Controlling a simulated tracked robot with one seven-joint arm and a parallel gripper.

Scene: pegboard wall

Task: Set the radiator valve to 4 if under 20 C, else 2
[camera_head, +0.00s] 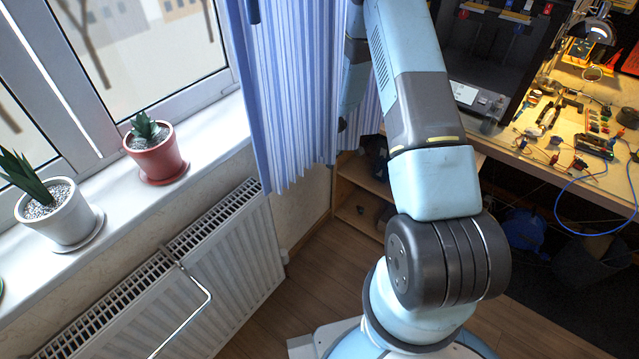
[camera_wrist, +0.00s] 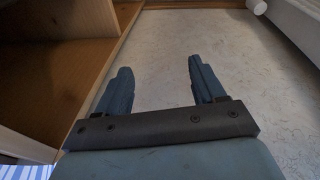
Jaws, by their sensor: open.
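The white radiator (camera_head: 235,265) is on the wall under the window sill in the head view. A small white fitting (camera_head: 284,257) shows at its right end, too small to tell whether it is the valve. In the wrist view, the radiator's edge (camera_wrist: 292,30) is at the upper right. A white rounded knob or pipe end (camera_wrist: 257,6) is partly cut off at the top; no numbers are readable. My gripper (camera_wrist: 160,66) is open and empty in front of the bare wall, apart from that white part. I cannot make out the gripper in the head view. No thermometer reading is visible.
A blue curtain (camera_head: 290,100) hangs beside my arm. Two potted plants, in a red pot (camera_head: 158,155) and a white pot (camera_head: 60,218), stand on the sill. A wooden shelf (camera_wrist: 65,65) is close left of my gripper. A cluttered workbench (camera_head: 580,175) is at right.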

